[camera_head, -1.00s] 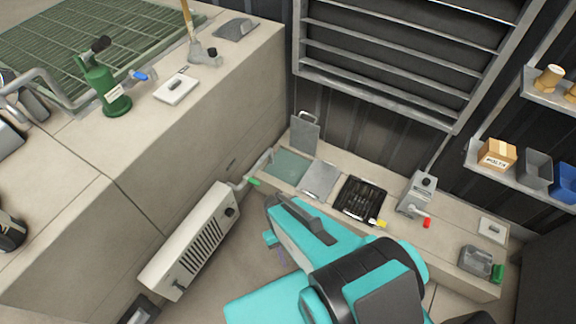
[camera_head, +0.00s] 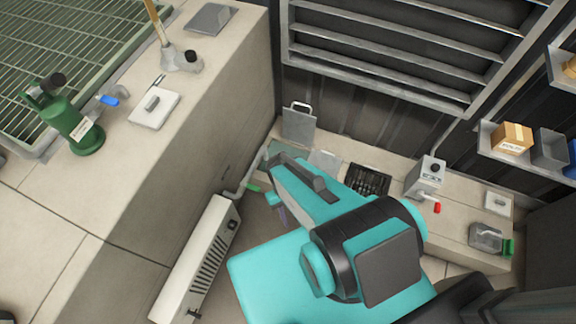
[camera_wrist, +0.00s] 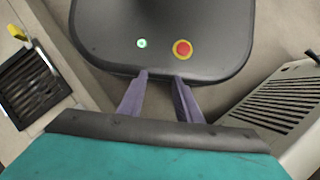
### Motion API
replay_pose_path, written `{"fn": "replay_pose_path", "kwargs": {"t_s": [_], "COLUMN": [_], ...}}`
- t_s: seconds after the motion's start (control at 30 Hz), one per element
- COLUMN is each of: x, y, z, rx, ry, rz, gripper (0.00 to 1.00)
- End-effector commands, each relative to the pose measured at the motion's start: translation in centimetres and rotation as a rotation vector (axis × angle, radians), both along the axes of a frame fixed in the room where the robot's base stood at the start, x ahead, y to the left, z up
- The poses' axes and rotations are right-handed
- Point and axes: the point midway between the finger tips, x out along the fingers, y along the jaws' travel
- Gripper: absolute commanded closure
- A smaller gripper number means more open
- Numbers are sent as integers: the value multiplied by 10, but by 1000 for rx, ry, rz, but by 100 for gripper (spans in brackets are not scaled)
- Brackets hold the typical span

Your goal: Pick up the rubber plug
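I cannot clearly identify a rubber plug. A small black stub (camera_head: 190,57) stands on the counter at upper left, beside a wooden-handled grey tool (camera_head: 170,55); I cannot tell whether it is the plug. My gripper (camera_wrist: 160,77) shows two purple fingers with a gap between them in the wrist view. It is open and empty, over my own base. In the head view only a bit of purple finger shows beside my teal arm, which hides part of the low ledge.
A green hydrant-like fitting (camera_head: 77,125) and a white plate (camera_head: 155,108) are on the counter. A white heater (camera_head: 197,262) stands against its side. The low ledge holds a black grate (camera_head: 369,181), a grey box with a red handle (camera_head: 425,177) and a grey container (camera_head: 484,238).

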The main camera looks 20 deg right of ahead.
Motion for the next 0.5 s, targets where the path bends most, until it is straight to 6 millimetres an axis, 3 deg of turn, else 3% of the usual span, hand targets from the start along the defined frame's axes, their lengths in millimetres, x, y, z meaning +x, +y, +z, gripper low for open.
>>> {"fn": "replay_pose_path", "kwargs": {"t_s": [0.23,0.33,0.5], "x": [0,0,8], "y": [0,0,-1], "z": [0,-1,-8], "rx": [0,0,5], "ry": [0,0,-10], "rz": [0,0,6], "gripper": [69,54,54]}}
